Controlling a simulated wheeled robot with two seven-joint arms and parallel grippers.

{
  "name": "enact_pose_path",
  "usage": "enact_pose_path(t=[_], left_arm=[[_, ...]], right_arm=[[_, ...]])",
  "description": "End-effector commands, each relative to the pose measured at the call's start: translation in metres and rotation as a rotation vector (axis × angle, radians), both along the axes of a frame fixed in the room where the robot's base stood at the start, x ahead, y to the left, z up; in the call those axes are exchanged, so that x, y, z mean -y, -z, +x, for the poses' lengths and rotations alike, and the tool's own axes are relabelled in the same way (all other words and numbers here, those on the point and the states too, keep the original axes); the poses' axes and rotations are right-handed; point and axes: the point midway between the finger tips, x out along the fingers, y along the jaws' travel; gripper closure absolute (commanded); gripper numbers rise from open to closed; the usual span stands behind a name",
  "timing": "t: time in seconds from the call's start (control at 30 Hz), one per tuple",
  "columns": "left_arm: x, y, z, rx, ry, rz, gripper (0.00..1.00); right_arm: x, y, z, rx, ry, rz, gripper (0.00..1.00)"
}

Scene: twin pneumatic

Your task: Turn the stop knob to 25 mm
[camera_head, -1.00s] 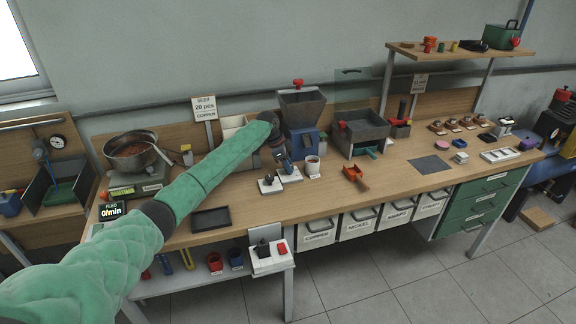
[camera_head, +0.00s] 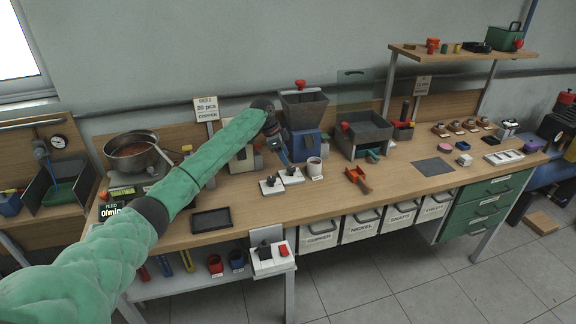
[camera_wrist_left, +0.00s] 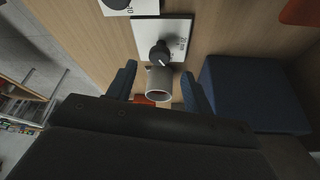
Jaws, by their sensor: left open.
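Two white plates with black knobs sit on the bench in the head view, a front one (camera_head: 271,187) and a rear one (camera_head: 292,177). In the left wrist view, one black knob (camera_wrist_left: 160,54) stands on a white plate (camera_wrist_left: 177,27) with "mm" lettering; its exact setting is too small to read. My left gripper (camera_head: 284,158) is open above the rear plate, beside the blue hopper base. In the left wrist view its fingers (camera_wrist_left: 159,90) are spread, with a grey hollow cylinder (camera_wrist_left: 159,83) showing between them and the knob beyond. I cannot tell whether anything is touched.
The hopper's blue base (camera_head: 305,145) stands close right of the gripper; it also shows in the wrist view (camera_wrist_left: 250,92). A white cup (camera_head: 314,167) and an orange scoop (camera_head: 357,175) are to the right. A dark tray (camera_head: 211,221) lies front left, with bare bench between.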

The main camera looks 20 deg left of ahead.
Motion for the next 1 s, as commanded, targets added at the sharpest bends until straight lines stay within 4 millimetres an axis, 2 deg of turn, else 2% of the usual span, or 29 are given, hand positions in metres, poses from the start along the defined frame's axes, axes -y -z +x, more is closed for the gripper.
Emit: enact_pose_path(t=[0.2,0.43,0.83,1.0], left_arm=[[-0.008,-0.019,-0.002,0.000,0.001,0.000,0.48],[-0.009,-0.025,-0.003,-0.001,0.000,0.000,0.48],[-0.009,-0.027,-0.003,0.000,0.000,0.000,0.48],[-0.009,-0.043,-0.003,0.000,0.000,0.000,0.48]], right_arm=[[-0.004,-0.021,0.005,-0.005,0.001,0.005,0.64],[-0.005,-0.027,0.006,-0.007,0.002,0.006,0.64],[-0.004,-0.024,0.005,-0.008,0.001,0.005,0.64],[0.001,0.000,-0.001,-0.005,-0.001,-0.002,0.64]])
